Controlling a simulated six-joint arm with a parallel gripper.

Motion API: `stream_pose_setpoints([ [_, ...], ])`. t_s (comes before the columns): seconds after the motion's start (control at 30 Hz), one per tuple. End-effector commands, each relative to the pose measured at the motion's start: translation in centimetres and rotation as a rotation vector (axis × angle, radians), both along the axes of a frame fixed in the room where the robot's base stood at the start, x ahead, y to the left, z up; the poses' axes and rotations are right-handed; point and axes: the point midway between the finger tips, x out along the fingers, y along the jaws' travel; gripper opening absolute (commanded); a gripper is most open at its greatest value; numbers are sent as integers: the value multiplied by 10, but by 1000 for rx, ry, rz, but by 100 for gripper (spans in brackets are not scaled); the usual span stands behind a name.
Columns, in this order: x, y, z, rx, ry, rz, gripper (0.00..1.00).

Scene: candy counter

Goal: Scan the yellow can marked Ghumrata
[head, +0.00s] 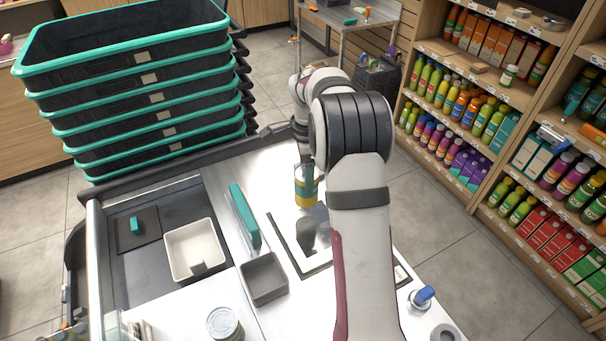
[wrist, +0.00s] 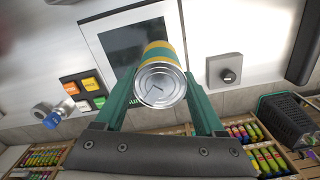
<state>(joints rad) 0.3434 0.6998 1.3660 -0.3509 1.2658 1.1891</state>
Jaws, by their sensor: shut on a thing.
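The can (head: 306,190), yellow with a blue-green band, is upright beside my arm in the head view, near the far edge of the scanner plate. In the wrist view the can's silver end (wrist: 160,85) faces the camera, between two green fingers. My gripper (wrist: 161,78) is shut on the can. The scanner plate (head: 283,240) is a dark glass panel in a pale frame, partly hidden by my arm; the wrist view shows the panel (wrist: 118,42) beyond the can. No name is readable on the can.
A grey tray (head: 264,278), a teal-topped divider (head: 244,215) and a white bin (head: 195,250) lie left of the plate. Another can (head: 224,324) stands at the front. Stacked baskets (head: 150,100) stand behind left. Coloured buttons (wrist: 84,92) sit beside the panel.

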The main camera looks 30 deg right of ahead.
Motion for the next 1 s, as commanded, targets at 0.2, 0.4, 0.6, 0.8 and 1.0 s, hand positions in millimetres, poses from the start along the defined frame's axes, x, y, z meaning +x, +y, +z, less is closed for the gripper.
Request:
stream_pose_setpoints([
  [0.2,-17,0,-24,1,3,0,0],
  [0.4,-48,0,-28,0,0,-2,0],
  [0.6,-81,0,-28,0,0,-1,0],
  [0.8,-93,0,-6,-1,-4,-1,0],
  [1.0,-99,0,2,0,-1,0,0],
])
